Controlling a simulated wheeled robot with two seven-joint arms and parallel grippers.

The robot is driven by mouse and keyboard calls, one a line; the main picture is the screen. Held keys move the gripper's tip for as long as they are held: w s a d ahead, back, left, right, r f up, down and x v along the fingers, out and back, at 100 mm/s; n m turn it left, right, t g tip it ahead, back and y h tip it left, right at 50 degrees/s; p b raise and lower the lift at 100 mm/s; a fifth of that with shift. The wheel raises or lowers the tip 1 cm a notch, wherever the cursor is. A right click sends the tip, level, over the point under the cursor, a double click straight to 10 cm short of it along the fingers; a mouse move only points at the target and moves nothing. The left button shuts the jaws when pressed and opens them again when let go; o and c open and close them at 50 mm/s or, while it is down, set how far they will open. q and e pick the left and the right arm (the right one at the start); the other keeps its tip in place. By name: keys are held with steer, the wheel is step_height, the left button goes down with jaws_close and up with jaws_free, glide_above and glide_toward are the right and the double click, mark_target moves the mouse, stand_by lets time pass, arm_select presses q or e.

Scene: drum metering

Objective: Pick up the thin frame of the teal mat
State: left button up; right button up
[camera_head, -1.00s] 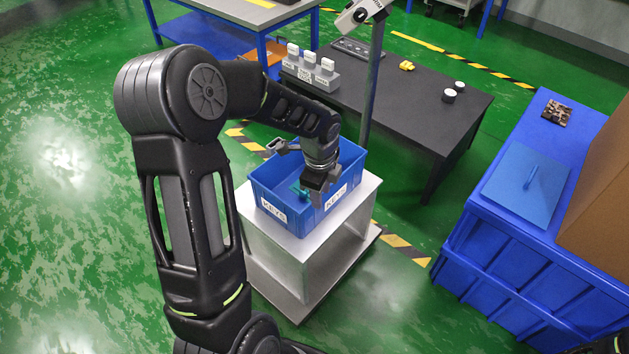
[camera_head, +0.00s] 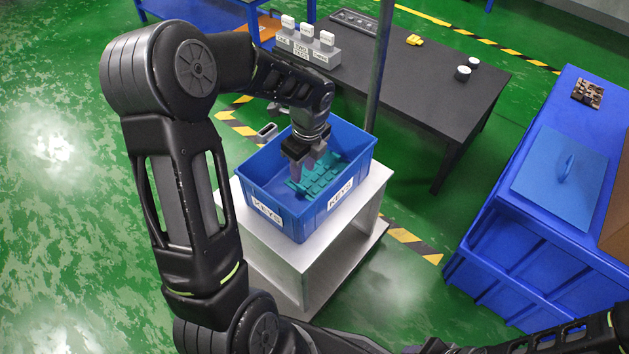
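The teal mat (camera_head: 319,179) lies inside the blue bin (camera_head: 285,208), which carries white KEYS labels. Its surface looks ribbed or divided into small sections; the thin frame is too small to make out clearly. My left gripper (camera_head: 305,170) points down into the bin, over the left part of the mat. Its fingertips are close to the mat, but I cannot tell whether they touch it or how far apart they are. The gripper and wrist hide part of the mat. My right arm shows at the lower right, with its gripper out of view.
The bin stands on a white stand (camera_head: 278,261). A thin grey post (camera_head: 380,70) rises just behind the bin. A black table (camera_head: 420,100) with small items is behind. A blue cabinet (camera_head: 500,245) with a blue panel (camera_head: 545,185) stands at the right.

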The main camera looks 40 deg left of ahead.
mark_target(301, 186)
arm_select(q)
steer(key=shift+a+f+b, duration=0.15)
steer(key=shift+f+b, duration=0.15)
steer(key=shift+f, duration=0.95)
steer(key=shift+w+a+f+b, duration=0.15)
steer(key=shift+f+b, duration=0.2)
steer(key=shift+f, duration=0.5)
steer(key=shift+a+f+b, duration=0.1)
steer(key=shift+f+b, duration=0.25)
steer(key=shift+f, duration=0.55)
steer(key=shift+w+a+f+b, duration=0.15)
steer(key=shift+f+b, duration=0.2)
steer(key=shift+f, duration=0.5)
steer(key=shift+s, duration=0.1)
steer(key=shift+c, duration=0.5)
jaws_close()
